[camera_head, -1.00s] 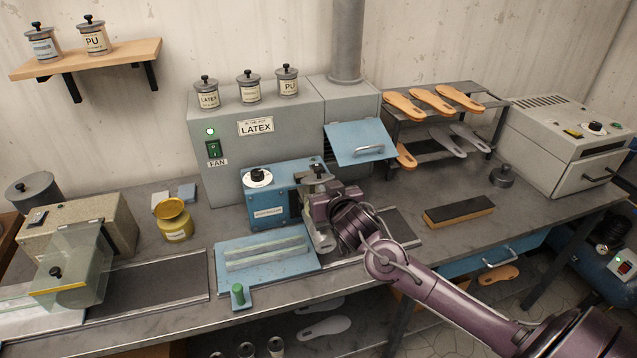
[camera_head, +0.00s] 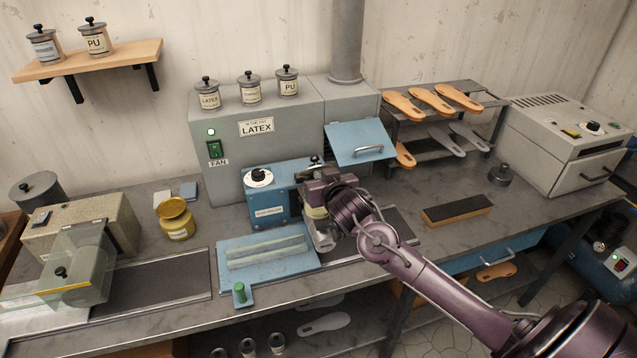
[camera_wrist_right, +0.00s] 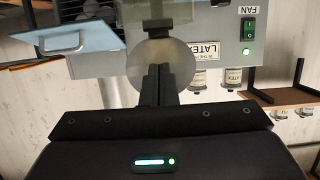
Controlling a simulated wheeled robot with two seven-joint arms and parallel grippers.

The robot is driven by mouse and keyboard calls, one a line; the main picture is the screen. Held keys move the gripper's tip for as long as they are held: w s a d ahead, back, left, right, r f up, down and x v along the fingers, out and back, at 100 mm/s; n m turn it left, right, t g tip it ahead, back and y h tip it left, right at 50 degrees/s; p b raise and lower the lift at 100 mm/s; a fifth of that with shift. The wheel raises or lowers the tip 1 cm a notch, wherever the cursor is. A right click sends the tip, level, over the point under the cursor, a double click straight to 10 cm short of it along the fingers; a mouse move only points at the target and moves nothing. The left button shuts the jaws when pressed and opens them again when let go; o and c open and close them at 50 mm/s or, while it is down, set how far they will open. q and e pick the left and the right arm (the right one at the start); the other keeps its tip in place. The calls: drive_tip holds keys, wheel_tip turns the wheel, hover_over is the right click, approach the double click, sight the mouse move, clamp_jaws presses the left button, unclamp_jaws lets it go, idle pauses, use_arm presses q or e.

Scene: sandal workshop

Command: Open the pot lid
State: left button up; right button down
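My right gripper (camera_head: 318,182) is over the bench, beside the blue machine (camera_head: 268,205). In the wrist view its dark fingers (camera_wrist_right: 160,82) are close together, in front of a round grey disc (camera_wrist_right: 165,58) that looks like a lid. Whether something thin is between the fingertips is hidden. A pale rounded body (camera_head: 318,230), perhaps the pot, is right below my wrist, mostly covered by it. A small black knob (camera_head: 316,160) on a grey top shows just above the gripper. My left gripper is not in view.
Several lidded pots (camera_head: 249,90) stand on the grey cabinet. A yellow pot (camera_head: 178,228) with its lid tilted stands left on the bench. A raised blue flap (camera_head: 358,143) hangs close to the right of the gripper. The bench around the black block (camera_head: 457,211) is mostly clear.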

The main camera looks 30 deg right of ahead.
sight(319, 168)
idle(0.3)
drive_tip(key=shift+w+d+r+p, duration=0.15)
drive_tip(key=shift+w+r+p, duration=0.15)
drive_tip(key=shift+w, duration=0.4)
drive_tip(key=shift+w+d+r+p, duration=0.15)
drive_tip(key=shift+w+r, duration=0.15)
drive_tip(key=shift+w, duration=0.55)
drive_tip(key=shift+w+d, duration=0.25)
drive_tip(key=shift+w, duration=0.6)
drive_tip(key=shift+s, duration=0.1)
drive_tip(key=shift+s+a, duration=0.2)
drive_tip(key=shift+s, duration=0.4)
drive_tip(key=f+v, duration=0.2)
drive_tip(key=v, duration=0.8)
drive_tip(key=shift+s, duration=0.55)
